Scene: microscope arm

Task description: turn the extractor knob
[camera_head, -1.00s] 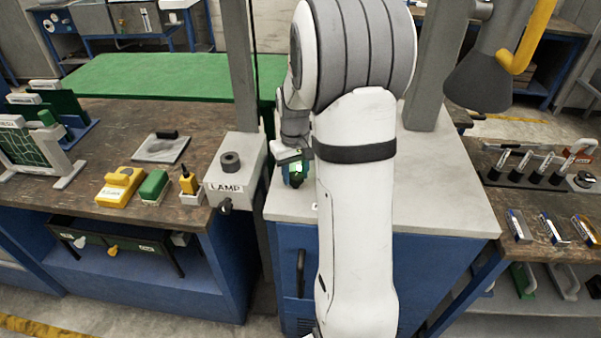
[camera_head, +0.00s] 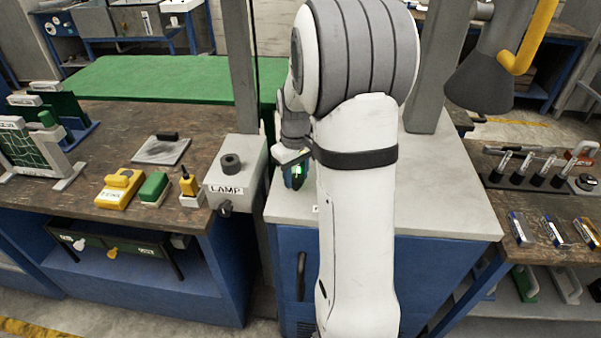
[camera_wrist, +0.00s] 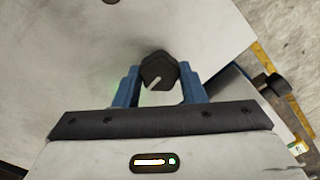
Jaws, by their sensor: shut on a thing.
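The extractor knob (camera_wrist: 158,69) is a dark, faceted knob with a short white mark slanting from upper right to lower left. It stands on a pale grey panel (camera_wrist: 70,60) in the wrist view. My gripper (camera_wrist: 160,84) has its blue fingers on either side of the knob and is shut on it. In the head view my gripper (camera_head: 295,174) is at the left edge of the pale cabinet top, partly behind my arm. The knob itself is hidden there.
The grey lamp box (camera_head: 236,172) with its dark knob stands just left of my gripper. A yellow block (camera_head: 118,190) and a green block (camera_head: 154,187) sit on the left bench. The cabinet top (camera_head: 445,190) right of my arm is clear.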

